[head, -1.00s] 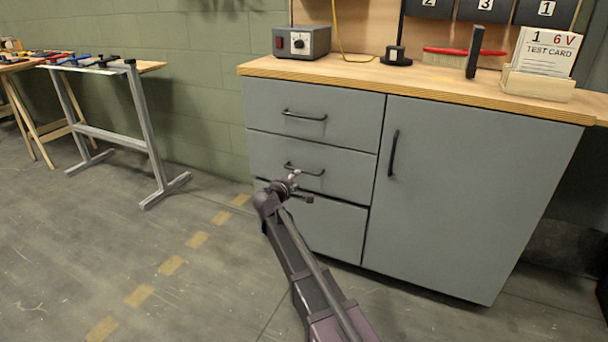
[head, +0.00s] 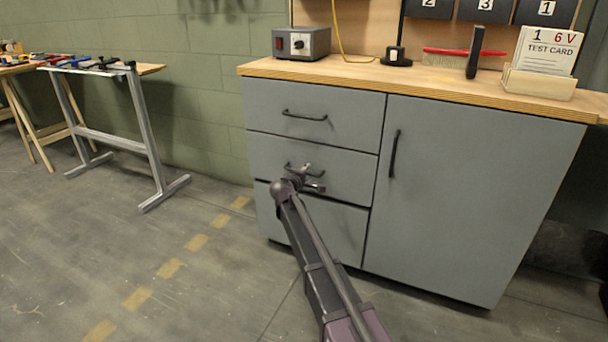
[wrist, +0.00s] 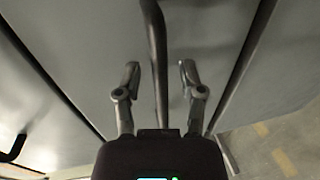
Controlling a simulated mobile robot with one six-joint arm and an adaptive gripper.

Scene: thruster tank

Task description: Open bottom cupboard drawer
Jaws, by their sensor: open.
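The grey cupboard has a stack of drawers on its left side. The bottom drawer (head: 338,232) is closed under the middle drawer (head: 345,172), and my arm covers part of its front. I see no handle on the bottom drawer in the head view. My gripper (head: 314,181) is open in front of the middle drawer, close to its dark bar handle (head: 291,165). In the wrist view, a dark bar handle (wrist: 156,45) runs between the spread fingers of my gripper (wrist: 157,80). It appears to be the middle drawer's handle. Contact cannot be told.
The top drawer (head: 270,100) and the tall door (head: 470,190) are closed. A power supply (head: 301,43) and a test card (head: 548,52) stand on the wooden worktop (head: 420,85). A metal trestle (head: 150,140) stands left. The floor between is clear.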

